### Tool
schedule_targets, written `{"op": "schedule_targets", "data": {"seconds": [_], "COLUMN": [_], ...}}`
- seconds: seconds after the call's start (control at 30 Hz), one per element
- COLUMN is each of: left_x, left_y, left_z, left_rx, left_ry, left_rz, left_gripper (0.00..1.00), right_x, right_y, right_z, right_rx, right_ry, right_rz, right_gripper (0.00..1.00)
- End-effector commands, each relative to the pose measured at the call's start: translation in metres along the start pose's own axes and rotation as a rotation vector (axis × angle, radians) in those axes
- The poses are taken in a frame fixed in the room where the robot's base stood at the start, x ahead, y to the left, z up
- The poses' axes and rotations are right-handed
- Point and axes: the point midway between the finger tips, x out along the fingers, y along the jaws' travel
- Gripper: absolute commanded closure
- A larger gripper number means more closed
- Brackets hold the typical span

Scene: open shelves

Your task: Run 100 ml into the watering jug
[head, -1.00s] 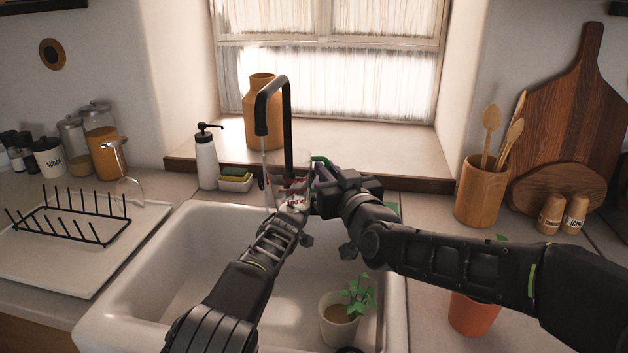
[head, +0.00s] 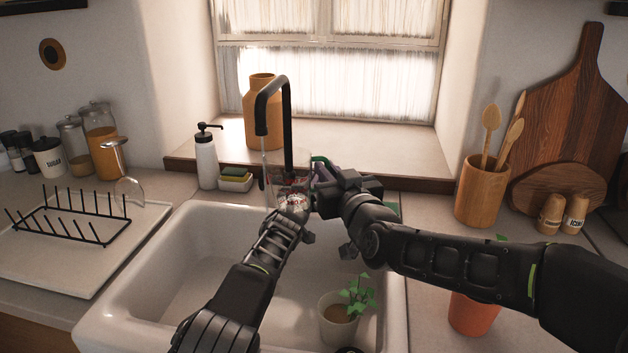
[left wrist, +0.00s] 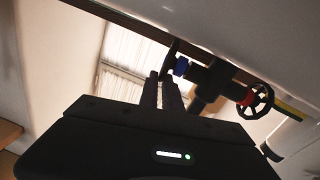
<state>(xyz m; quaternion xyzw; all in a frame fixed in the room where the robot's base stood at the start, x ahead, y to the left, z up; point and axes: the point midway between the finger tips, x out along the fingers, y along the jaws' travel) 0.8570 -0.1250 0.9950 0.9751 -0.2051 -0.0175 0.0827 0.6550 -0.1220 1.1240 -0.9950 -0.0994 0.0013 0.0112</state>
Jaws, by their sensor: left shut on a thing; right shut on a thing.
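The black tap (head: 289,125) arches over the sink (head: 190,225), and a thin pale stream shows below its spout. A clear vessel with red marks, apparently the jug (head: 279,184), is below the spout, partly covered by my grippers. My left gripper (head: 294,203) is at the tap's base; in the left wrist view its fingers (left wrist: 165,92) are closed at the blue-marked tap wheel (left wrist: 181,66). The red-marked wheel (left wrist: 257,100) is free. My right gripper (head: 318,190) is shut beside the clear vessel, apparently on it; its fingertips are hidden. The water level cannot be read.
A potted plant (head: 338,322) stands in the sink, near my arms. A soap bottle (head: 205,160) and sponges (head: 235,180) are left of the tap. A drying rack (head: 70,225) stands left; an orange pot (head: 473,315) is partly behind my right arm.

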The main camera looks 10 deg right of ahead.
Motion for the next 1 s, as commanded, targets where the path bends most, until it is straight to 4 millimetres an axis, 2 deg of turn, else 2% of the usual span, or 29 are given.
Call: {"op": "schedule_targets", "data": {"seconds": [0.27,0.6,0.83,0.87,0.93,1.0], "left_x": [0.0,-0.0038,-0.0038,-0.0038,-0.0038,-0.0038], "left_y": [0.0002,0.0005,0.0004,0.0004,0.0003,0.0002], "left_z": [0.0005,0.0044,0.0039,0.0039,0.0038,0.0038], "left_rx": [0.0,0.014,0.015,0.015,0.015,0.015], "left_ry": [0.004,0.137,0.139,0.139,0.139,0.138], "left_rz": [0.002,0.025,0.025,0.025,0.024,0.024], "left_gripper": [1.0,1.0,1.0,0.9,0.84,0.83], "right_x": [0.0,0.0,0.0,0.0,0.0,0.0], "right_y": [0.0,0.0,0.0,0.0,0.0,0.0], "right_z": [-0.0004,-0.0005,-0.0005,-0.0004,-0.0004,-0.0004], "right_rx": [0.0,0.0,0.0,0.0,0.0,0.0], "right_ry": [0.001,0.001,0.001,0.001,0.001,0.001], "right_rz": [0.0,0.0,0.0,0.0,0.0,0.0], "right_gripper": [1.0,1.0,1.0,1.0,1.0,1.0]}}
